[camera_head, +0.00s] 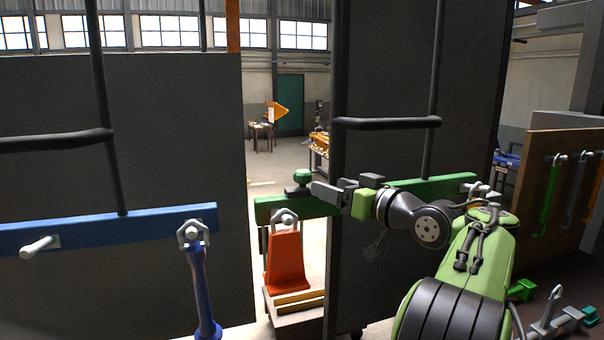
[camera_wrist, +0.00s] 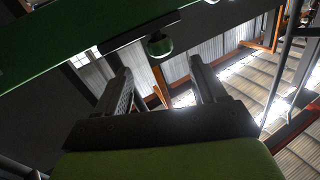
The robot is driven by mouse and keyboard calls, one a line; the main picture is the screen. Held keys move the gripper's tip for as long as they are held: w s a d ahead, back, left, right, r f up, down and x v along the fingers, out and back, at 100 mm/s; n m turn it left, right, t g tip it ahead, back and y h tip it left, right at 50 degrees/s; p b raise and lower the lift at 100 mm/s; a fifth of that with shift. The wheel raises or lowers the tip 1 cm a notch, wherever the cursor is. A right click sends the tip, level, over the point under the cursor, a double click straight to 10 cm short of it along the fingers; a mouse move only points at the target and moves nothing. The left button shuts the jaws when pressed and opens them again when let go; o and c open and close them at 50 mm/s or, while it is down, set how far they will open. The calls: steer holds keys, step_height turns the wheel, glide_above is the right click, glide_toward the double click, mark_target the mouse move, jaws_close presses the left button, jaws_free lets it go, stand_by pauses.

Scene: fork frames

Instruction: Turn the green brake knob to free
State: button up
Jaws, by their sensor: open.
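The green brake knob (camera_head: 303,177) shows as a round green top above the left part of the green beam (camera_head: 268,212). A dark piece lies just below it; I cannot tell whether that is its base. My gripper (camera_head: 316,189) reaches in from the right, close beside the knob. In the wrist view my gripper (camera_wrist: 162,84) is open and empty, its two fingers apart. A small green round part, likely the knob (camera_wrist: 160,46), shows beyond the fingertips and between their lines, against the green beam (camera_wrist: 70,50). The knob's marking cannot be read.
An orange-red wedge-like piece (camera_head: 286,262) hangs below the green beam. A blue beam (camera_head: 110,232) with a blue hanging lever (camera_head: 203,285) stands left. Dark panels flank a gap. A board with hanging hooks (camera_head: 565,190) stands right.

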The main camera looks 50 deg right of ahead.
mark_target(309, 180)
steer(key=w+p, duration=0.1)
steer(key=w, duration=0.6)
steer(key=w+d+p, duration=0.1)
steer(key=w, duration=0.2)
steer(key=shift+w+r+p, duration=0.1)
steer(key=shift+w+p, duration=0.05)
steer(key=shift+p, duration=0.2)
steer(key=c, duration=1)
steer(key=shift+b, duration=0.35)
steer(key=shift+c, duration=0.2)
